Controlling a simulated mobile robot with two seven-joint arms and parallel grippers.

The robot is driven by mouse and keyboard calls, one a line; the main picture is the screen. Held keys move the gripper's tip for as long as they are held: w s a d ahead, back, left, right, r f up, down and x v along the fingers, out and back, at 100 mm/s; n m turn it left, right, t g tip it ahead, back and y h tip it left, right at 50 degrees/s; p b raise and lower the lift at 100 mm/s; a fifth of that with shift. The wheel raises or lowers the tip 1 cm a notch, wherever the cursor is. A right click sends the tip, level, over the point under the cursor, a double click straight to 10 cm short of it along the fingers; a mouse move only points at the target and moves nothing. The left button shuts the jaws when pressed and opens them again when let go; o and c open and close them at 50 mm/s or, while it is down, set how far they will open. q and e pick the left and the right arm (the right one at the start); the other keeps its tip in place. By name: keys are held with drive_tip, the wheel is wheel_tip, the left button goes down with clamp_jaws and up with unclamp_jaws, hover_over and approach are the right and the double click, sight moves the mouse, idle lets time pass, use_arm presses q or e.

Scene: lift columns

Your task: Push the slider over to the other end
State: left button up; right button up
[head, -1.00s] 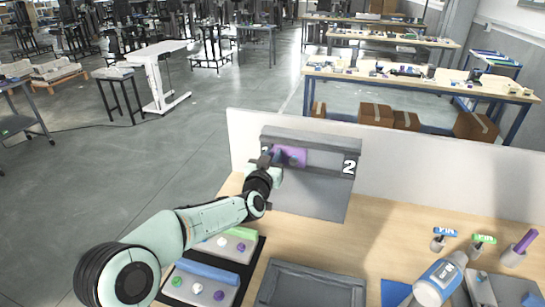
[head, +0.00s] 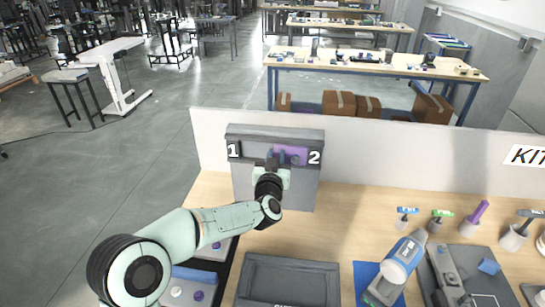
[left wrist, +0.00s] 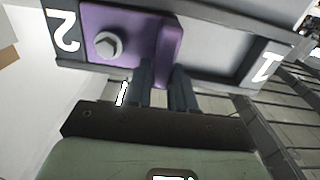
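The purple slider (head: 291,155) sits in the slot of the upright grey panel (head: 304,189), at the end marked 2. In the left wrist view the slider (left wrist: 128,30) shows a bolt head and a raised fin, with its plate close beside the 2. The slot is empty toward the 1. My left gripper (head: 277,160) is at the slider's side nearer the 1. In the left wrist view its fingers (left wrist: 163,75) are close together with the fin between them, seemingly shut on it. The fingertips' contact is partly hidden. My right gripper is not in view.
A white partition (head: 400,158) stands behind the panel. A dark tray (head: 290,281) lies on the wooden bench in front. The bench between tray and panel is clear.

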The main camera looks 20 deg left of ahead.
use_arm(q)
drive_tip(key=o, duration=0.3)
drive_tip(key=shift+w+d, duration=0.15)
drive_tip(key=shift+d, duration=0.1)
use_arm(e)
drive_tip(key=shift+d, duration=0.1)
use_arm(q)
drive_tip(key=shift+a, duration=0.1)
drive_tip(key=shift+s, duration=0.25)
drive_tip(key=b+v, duration=0.3)
drive_tip(key=v, duration=1)
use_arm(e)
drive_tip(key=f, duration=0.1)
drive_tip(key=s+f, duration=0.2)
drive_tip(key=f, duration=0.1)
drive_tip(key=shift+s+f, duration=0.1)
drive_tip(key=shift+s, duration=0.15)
use_arm(q)
drive_tip(key=shift+f, duration=0.1)
